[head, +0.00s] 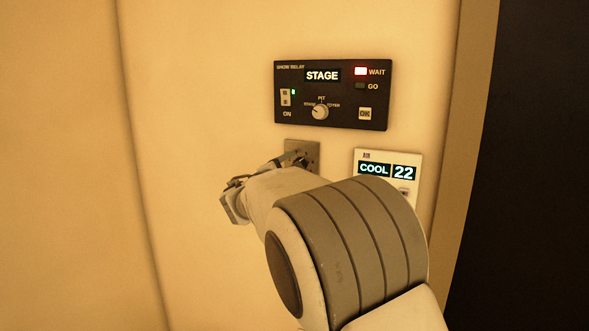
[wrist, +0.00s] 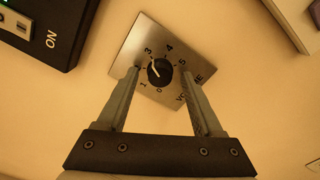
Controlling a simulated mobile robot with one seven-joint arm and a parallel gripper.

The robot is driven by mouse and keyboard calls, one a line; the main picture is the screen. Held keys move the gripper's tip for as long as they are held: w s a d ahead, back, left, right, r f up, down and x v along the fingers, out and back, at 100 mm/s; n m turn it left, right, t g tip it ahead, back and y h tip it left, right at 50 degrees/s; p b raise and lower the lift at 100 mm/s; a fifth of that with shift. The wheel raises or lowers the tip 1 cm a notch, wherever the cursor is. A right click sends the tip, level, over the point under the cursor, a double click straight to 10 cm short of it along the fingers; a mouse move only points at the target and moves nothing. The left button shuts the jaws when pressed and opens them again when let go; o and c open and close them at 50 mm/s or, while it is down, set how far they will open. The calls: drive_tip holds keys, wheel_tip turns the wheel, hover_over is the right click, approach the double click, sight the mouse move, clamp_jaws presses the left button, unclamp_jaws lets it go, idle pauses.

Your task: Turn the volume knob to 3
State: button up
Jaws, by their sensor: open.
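The volume knob (wrist: 160,71) is small, round and black on a square metal plate (wrist: 137,48) with numbers around it, in the wrist view. Its white pointer line aims up and left, near the 2 to 3 side; the exact mark is hard to read. My gripper (wrist: 160,76) is open, with one finger on each side of the knob and a visible gap to it on both sides. The left finger covers part of the dial near the 2. In the head view the plate (head: 311,149) shows on the wall, with my arm covering its lower part.
A black relay panel (head: 345,113) reading STAGE, with a switch, a selector knob and an OK button, is just above the plate. A white COOL 22 control panel (head: 388,156) is to the right, partly behind my arm. The wall at left is bare.

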drive_tip(key=p+v, duration=0.2)
drive_tip(key=v, duration=1.5)
drive_tip(key=shift+s, duration=0.2)
drive_tip(key=s+d+f+m+g+h, duration=0.15)
drive_tip(key=s+d+m+g, duration=0.25)
drive_tip(key=d, duration=0.7)
drive_tip(key=s+d+f+m+g, duration=0.3)
drive_tip(key=s+d+m+g, duration=0.1)
drive_tip(key=d, duration=0.7)
drive_tip(key=s+d+f+m+g+y, duration=0.2)
drive_tip(key=s+f+m+y, duration=0.15)
drive_tip(key=s+m, duration=0.45)
drive_tip(key=s+d+f+m+g+y, duration=0.2)
drive_tip(key=s+f+m+y, duration=0.15)
drive_tip(key=s, duration=0.75)
wheel_tip(320, 180, up, 20)
drive_tip(key=p, duration=2)
drive_tip(key=shift+s+a+r+t+y, duration=0.15)
drive_tip(key=shift+a+r+t+y, duration=0.05)
drive_tip(key=shift+t+y, duration=0.15)
